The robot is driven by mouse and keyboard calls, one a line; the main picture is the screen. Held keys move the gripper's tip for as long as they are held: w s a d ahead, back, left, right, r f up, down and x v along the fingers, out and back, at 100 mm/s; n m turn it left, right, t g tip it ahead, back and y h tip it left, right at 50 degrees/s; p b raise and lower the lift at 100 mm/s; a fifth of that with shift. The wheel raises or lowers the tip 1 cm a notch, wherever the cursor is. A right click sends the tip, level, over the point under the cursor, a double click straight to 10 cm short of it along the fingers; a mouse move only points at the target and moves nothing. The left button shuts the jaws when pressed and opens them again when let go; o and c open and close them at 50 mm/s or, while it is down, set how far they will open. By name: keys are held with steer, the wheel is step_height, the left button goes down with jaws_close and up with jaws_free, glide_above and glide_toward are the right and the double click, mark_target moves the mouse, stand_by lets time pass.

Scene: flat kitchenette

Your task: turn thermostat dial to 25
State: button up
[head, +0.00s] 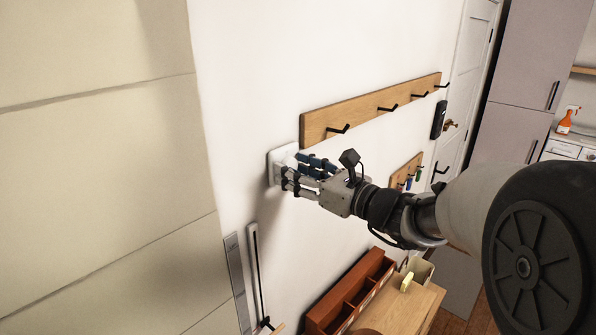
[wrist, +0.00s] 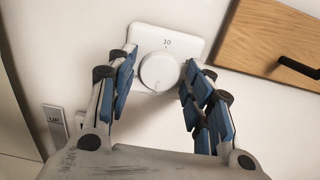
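The thermostat (wrist: 190,41) is a white rounded plate on the wall with a round white dial (wrist: 159,71) in its middle. "10" is printed above the dial; a faint mark shows low on the dial, but I cannot read its setting. In the head view the thermostat (head: 274,170) is partly hidden behind my fingers. My gripper (wrist: 161,62) is open, its blue-padded fingers on either side of the dial. A gap shows between each finger and the dial. In the head view my gripper (head: 291,170) is close to the plate.
A wooden hook rail (head: 365,107) is just right of the thermostat, and also shows in the wrist view (wrist: 250,38). A plate marked "UP" (wrist: 56,121) is at lower left. A brown compartment box (head: 350,290) stands below. Bare wall lies above.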

steer(key=shift+o, duration=0.9)
steer(key=v, duration=1.2)
